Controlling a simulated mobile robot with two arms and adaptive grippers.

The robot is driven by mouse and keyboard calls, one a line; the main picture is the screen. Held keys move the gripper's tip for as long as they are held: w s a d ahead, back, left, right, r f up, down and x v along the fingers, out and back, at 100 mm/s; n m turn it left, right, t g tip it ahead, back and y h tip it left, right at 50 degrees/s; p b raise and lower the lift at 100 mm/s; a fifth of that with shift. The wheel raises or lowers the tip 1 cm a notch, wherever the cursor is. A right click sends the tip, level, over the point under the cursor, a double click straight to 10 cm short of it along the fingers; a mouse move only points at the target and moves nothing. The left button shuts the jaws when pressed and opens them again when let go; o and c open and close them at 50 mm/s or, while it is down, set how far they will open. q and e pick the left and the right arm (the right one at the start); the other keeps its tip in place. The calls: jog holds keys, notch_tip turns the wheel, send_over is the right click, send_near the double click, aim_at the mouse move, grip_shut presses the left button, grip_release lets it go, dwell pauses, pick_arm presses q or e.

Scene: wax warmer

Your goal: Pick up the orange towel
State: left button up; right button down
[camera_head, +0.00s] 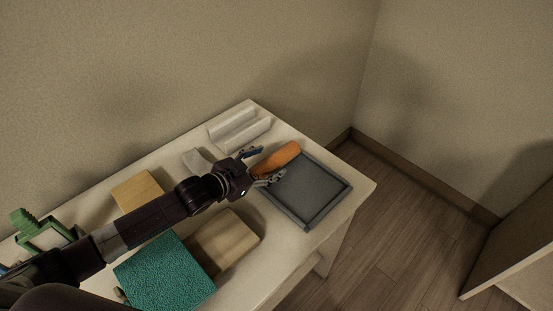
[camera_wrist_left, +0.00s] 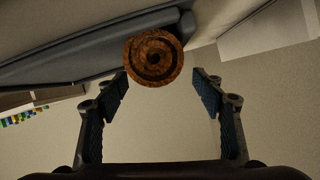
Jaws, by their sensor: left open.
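The orange towel (camera_head: 277,158) is a rolled cylinder lying at the back left edge of the grey tray (camera_head: 328,206). In the left wrist view the towel (camera_wrist_left: 154,58) shows its round spiral end. It lies ahead of and between the fingertip lines. My left gripper (camera_head: 262,166) is open, with its fingers reaching toward the towel's near end. In the left wrist view the left gripper (camera_wrist_left: 160,95) has nothing between its blue pads. How close the pads are to the towel is hard to tell. My right gripper is not seen.
A white holder (camera_head: 238,130) stands behind the towel. A tan block (camera_head: 137,192), a wooden box (camera_head: 225,240), a teal block (camera_head: 165,272) and a green object (camera_head: 38,232) stand on the white table (camera_head: 345,212). The table ends just right of the tray.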

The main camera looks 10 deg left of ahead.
aim_at(277, 159)
pick_arm(q)
jog(key=shift+f+p+x, duration=0.2)
jog(key=shift+p+x, duration=0.4)
jog(key=shift+x, duration=1.8)
jog(key=shift+s, duration=0.15)
jog(key=shift+c, duration=0.6)
jog(key=c, duration=1.2)
jog(key=shift+r, duration=0.1)
